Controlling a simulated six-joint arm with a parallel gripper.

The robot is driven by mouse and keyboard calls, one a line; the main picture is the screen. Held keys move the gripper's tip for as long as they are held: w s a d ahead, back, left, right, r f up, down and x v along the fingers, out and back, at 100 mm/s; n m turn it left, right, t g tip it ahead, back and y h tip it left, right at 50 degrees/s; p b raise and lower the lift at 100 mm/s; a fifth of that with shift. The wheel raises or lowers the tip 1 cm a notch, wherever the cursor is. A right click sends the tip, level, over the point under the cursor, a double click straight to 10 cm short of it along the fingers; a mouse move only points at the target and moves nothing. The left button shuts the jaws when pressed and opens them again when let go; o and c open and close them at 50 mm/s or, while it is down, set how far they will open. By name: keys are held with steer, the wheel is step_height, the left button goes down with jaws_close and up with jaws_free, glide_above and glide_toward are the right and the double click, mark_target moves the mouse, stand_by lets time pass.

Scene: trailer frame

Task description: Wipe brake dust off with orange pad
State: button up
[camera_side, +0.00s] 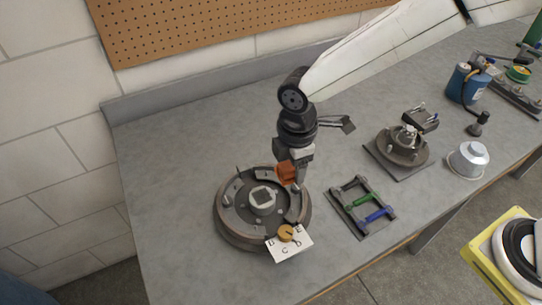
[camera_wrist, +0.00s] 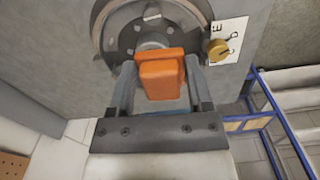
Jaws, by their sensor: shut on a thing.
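My gripper (camera_side: 293,171) is shut on the orange pad (camera_side: 286,173), and the pad shows between the two fingers in the wrist view (camera_wrist: 160,75). The brake drum assembly (camera_side: 225,228) is a round grey-brown dish with a hub at its middle, lying on the bench at the left. The pad is over the upper right part of its rim in the side view. I cannot tell whether it touches. In the wrist view the drum (camera_wrist: 110,50) lies beyond the pad, partly hidden by it. Brake dust cannot be made out clearly.
A white lettered card (camera_side: 291,246) with a brass knob (camera_side: 286,233) sits at the drum's front edge. A rack with green and blue handles (camera_side: 361,205) lies to the right. Beyond it are a hub on a plate (camera_side: 403,148) and a white cup (camera_side: 468,160). The bench's left is clear.

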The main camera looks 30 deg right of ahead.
glide_toward(270, 202)
steer(key=s, duration=0.1)
steer(key=shift+r, duration=0.4)
steer(key=shift+f, duration=0.1)
steer(key=shift+f, duration=3.25)
steer(key=shift+w+f, duration=0.45)
steer(key=shift+f, duration=0.2)
steer(key=shift+c, duration=0.5)
steer(key=shift+w, duration=2.55)
steer(key=shift+s, duration=3)
step_height(270, 202, up, 8)
